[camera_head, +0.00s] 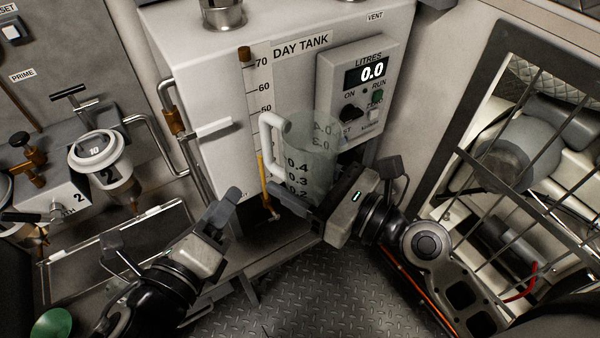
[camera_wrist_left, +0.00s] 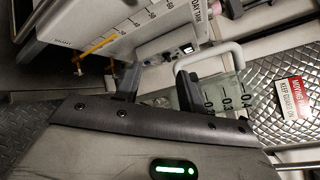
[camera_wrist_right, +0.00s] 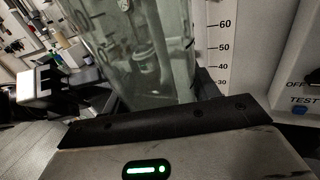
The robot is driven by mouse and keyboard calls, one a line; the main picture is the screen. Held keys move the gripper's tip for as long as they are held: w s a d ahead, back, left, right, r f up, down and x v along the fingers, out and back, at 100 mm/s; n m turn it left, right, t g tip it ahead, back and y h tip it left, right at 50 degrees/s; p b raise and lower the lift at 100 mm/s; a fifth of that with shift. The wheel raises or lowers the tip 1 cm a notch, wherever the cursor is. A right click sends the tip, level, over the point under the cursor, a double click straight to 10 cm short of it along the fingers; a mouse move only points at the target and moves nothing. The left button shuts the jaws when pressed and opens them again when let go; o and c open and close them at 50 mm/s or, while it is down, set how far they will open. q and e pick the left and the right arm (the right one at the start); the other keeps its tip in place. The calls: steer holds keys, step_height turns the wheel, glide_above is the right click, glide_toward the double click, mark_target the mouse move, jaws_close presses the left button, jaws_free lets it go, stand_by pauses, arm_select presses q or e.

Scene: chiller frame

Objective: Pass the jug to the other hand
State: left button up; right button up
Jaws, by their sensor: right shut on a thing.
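The jug (camera_head: 314,160) is clear, with dark number marks and a white handle (camera_head: 268,135) on its left side. It is held off the floor, roughly upright, in front of the day tank. My right gripper (camera_head: 318,198) is shut on the jug's lower body; the right wrist view shows the clear wall (camera_wrist_right: 150,60) between its fingers. My left gripper (camera_head: 226,208) is left of and below the jug, apart from it, its fingers spread and empty. In the left wrist view the jug (camera_wrist_left: 225,92) and its handle (camera_wrist_left: 222,52) show beyond the right finger.
The white day tank (camera_head: 210,85) with a litres panel (camera_head: 357,85) stands behind the jug. A pipe rail (camera_head: 160,140) and a white cup-shaped container (camera_head: 98,150) are at left. A barred guard (camera_head: 520,150) is at right. The chequered floor (camera_head: 310,295) below is clear.

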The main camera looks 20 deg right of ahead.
arm_select(q)
steer(key=s+a+f+n+g+y, duration=0.2)
steer(key=a+f+n, duration=0.4)
steer(key=f+n, duration=0.5)
steer(key=s+a+f+n+g+y, duration=0.1)
steer(key=s+a+f+n+y, duration=0.3)
steer(key=f+n, duration=0.7)
steer(key=a+n, duration=0.1)
steer(key=n, duration=0.6)
steer(key=shift+a+n+g, duration=0.4)
steer(key=shift+s, duration=0.1)
